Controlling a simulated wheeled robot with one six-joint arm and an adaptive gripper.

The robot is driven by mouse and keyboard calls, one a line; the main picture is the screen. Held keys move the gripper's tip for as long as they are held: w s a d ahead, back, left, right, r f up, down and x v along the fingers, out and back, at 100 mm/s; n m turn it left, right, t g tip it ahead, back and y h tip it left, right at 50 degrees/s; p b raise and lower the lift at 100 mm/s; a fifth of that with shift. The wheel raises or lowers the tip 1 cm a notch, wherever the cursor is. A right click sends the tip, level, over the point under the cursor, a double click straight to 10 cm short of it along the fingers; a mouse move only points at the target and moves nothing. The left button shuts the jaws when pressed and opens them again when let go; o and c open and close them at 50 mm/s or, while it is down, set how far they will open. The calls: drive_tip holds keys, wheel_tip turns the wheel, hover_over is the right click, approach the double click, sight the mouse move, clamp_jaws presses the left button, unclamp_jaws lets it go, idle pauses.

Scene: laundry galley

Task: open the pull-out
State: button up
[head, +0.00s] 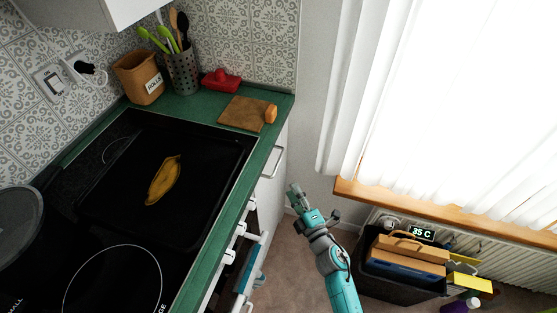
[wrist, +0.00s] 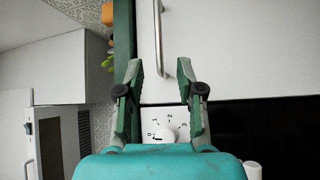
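The pull-out has a plain white front (wrist: 222,45) under the green counter, beyond the oven. Its metal bar handle (wrist: 158,40) fills the top middle of the wrist view, and one end of it shows between my fingertips in the picture. In the head view the handle (head: 273,163) sticks out just below the counter edge. The front looks shut, flush under the counter. My gripper (head: 292,188) is to the right of the handle in the head view, apart from it. In the wrist view my gripper (wrist: 159,72) is open, with nothing held between its fingers.
The oven's control knob (wrist: 167,133) and dark door lie beside the pull-out. A cutting board (head: 242,113) lies on the counter above. A black crate (head: 393,277) with boxes stands by the radiator at right. Some bare floor (head: 290,250) lies between.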

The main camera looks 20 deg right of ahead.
sight(279, 162)
drive_tip(key=w, duration=0.4)
drive_tip(key=w+a+r, duration=0.1)
drive_tip(key=w, duration=0.7)
drive_tip(key=shift+a+r, duration=0.2)
drive_tip(key=shift+r, duration=0.2)
drive_tip(key=shift+c, duration=0.2)
clamp_jaws()
